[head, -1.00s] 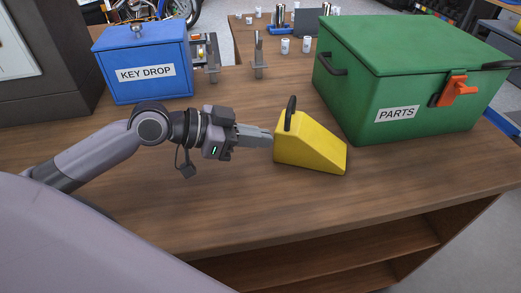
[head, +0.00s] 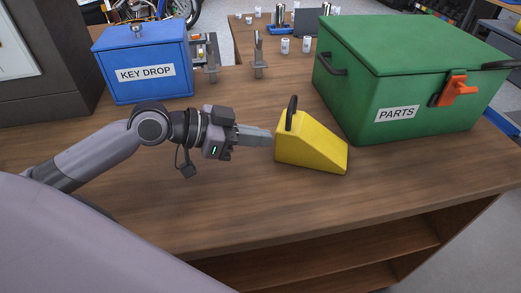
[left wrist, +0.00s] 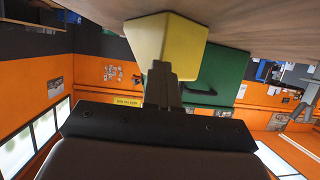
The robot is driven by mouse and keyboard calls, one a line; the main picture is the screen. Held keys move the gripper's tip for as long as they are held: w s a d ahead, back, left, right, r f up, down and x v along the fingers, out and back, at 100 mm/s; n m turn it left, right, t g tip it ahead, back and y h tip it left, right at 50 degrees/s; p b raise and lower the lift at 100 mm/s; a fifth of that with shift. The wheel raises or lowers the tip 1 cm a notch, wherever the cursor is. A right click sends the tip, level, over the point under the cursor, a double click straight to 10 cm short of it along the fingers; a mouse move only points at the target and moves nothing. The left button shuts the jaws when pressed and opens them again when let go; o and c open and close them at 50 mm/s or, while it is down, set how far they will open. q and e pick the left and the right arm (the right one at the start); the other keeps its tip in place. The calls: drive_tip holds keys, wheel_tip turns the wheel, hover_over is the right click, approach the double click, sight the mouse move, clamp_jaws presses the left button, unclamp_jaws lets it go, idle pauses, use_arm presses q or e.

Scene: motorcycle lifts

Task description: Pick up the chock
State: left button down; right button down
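The yellow wedge-shaped chock (head: 312,144) lies on the wooden bench, with a black handle loop (head: 291,113) standing up at its tall left end. My left gripper (head: 271,138) reaches in from the left, its fingers level and pointing at the tall end. Its fingertips are at or against that face; contact is hard to tell. In the left wrist view the fingers (left wrist: 161,72) look closed together, with nothing seen between them, and the chock (left wrist: 166,36) is just beyond the tips. My right gripper is not in view.
A green PARTS box (head: 395,90) with an orange latch stands close behind and right of the chock. A blue KEY DROP box (head: 146,88) stands behind my left arm. Small metal brackets (head: 259,62) sit at the back. The bench (head: 230,215) is clear in front.

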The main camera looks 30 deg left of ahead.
use_arm(q)
drive_tip(key=c, duration=1.9)
unclamp_jaws()
drive_tip(key=o, duration=1.9)
